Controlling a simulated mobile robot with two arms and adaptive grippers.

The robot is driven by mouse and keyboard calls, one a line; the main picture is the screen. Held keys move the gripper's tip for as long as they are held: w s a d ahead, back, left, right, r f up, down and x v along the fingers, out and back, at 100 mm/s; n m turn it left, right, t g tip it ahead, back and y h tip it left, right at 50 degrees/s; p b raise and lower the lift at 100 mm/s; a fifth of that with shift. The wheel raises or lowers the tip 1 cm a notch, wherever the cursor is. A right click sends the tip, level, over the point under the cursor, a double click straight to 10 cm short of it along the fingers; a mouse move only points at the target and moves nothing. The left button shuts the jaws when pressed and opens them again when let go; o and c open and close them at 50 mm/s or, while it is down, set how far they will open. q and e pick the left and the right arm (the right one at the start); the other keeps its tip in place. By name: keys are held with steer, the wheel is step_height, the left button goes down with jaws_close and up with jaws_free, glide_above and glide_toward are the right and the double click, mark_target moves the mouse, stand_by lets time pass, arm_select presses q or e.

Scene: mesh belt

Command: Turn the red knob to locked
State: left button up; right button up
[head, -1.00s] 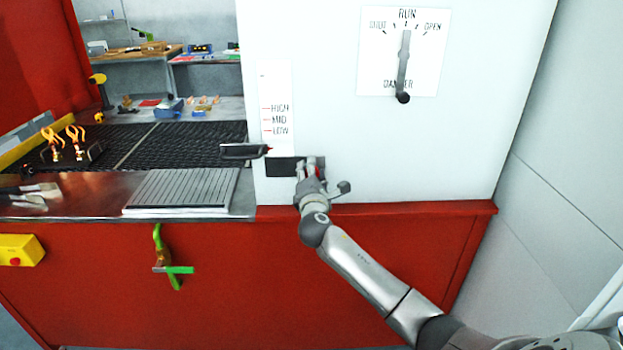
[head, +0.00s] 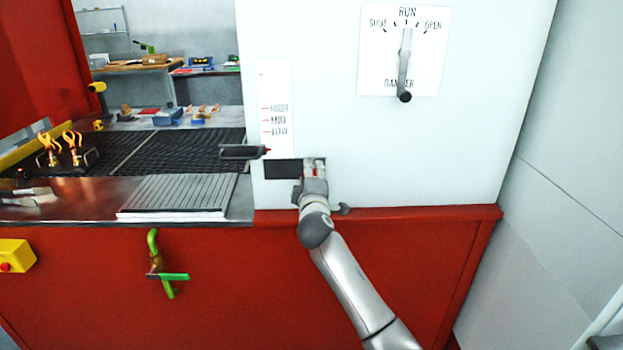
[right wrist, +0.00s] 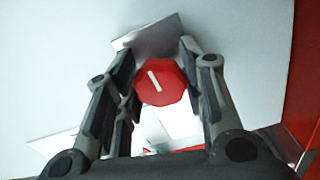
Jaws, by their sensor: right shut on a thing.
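The red knob (right wrist: 162,84) is a faceted red disc with a white line across its face. In the right wrist view that line slants from upper left to lower right. My right gripper (head: 313,174) is at the white panel, beside a dark rectangular slot, with its fingers on both sides of the knob and shut on it. In the head view the fingers hide most of the knob; only a bit of red shows. Any lock marking by the knob is not readable. My left gripper is not in view.
A black lever (head: 242,152) juts from the panel left of my right gripper, by a HIGH/MID/LOW scale. A damper dial (head: 404,50) is above right. A dark mesh belt (head: 150,148) and a ridged grey plate (head: 178,194) lie left.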

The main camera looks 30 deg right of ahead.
steer(key=shift+f, duration=0.1)
stand_by(0.3)
steer(key=o, duration=1)
steer(key=shift+o, duration=0.2)
steer(key=v, duration=1.2)
